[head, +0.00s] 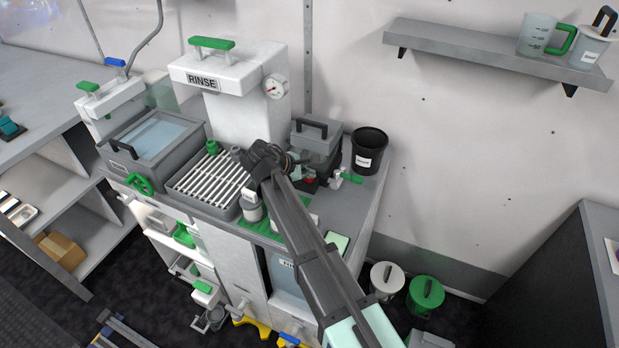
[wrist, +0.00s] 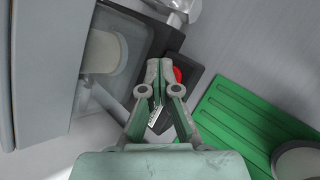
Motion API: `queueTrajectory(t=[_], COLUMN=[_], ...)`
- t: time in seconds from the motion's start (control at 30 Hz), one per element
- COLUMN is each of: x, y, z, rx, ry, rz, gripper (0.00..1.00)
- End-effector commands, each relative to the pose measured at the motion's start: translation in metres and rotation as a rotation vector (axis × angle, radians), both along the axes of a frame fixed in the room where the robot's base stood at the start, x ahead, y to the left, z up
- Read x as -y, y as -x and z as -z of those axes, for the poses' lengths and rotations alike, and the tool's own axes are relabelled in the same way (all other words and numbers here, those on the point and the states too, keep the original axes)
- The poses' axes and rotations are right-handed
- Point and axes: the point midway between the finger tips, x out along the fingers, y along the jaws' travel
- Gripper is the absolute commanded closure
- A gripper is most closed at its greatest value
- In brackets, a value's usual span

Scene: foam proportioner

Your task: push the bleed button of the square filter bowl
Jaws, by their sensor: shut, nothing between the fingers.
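A red button (wrist: 178,75) shows in the wrist view on a dark block, just right of my fingertips and partly covered by them. My gripper (wrist: 160,66) is shut and empty, its tips over the dark block. I cannot tell whether they touch the button. Left of the block is a dark-framed, squarish clear bowl (wrist: 134,38) with a pale round part inside. In the head view a small red spot (head: 309,181) shows beside the end of my arm, below a grey box with a black handle (head: 316,135). My fingers are hard to make out there.
A green ribbed mat (wrist: 232,125) lies right of my gripper in the wrist view, with a round container (wrist: 299,161) on it. In the head view a black bucket (head: 369,148) and a green-handled valve (head: 351,178) stand to the right. A slatted tray (head: 189,190) lies left.

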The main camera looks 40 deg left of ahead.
Motion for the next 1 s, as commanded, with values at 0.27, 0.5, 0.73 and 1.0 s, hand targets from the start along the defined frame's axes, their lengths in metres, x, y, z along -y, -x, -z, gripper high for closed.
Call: queueTrajectory(t=[0.27, 0.5, 0.73, 1.0], x=[0.0, 0.0, 0.0, 0.0], y=[0.0, 0.0, 0.0, 0.0], z=[-0.011, -0.017, -0.017, -0.03], rx=[-0.001, -0.001, 0.0, 0.0], ry=[0.0, -0.001, 0.0, -0.001], rz=[0.0, -0.001, 0.0, 0.0], gripper=[1.0, 1.0, 1.0, 1.0])
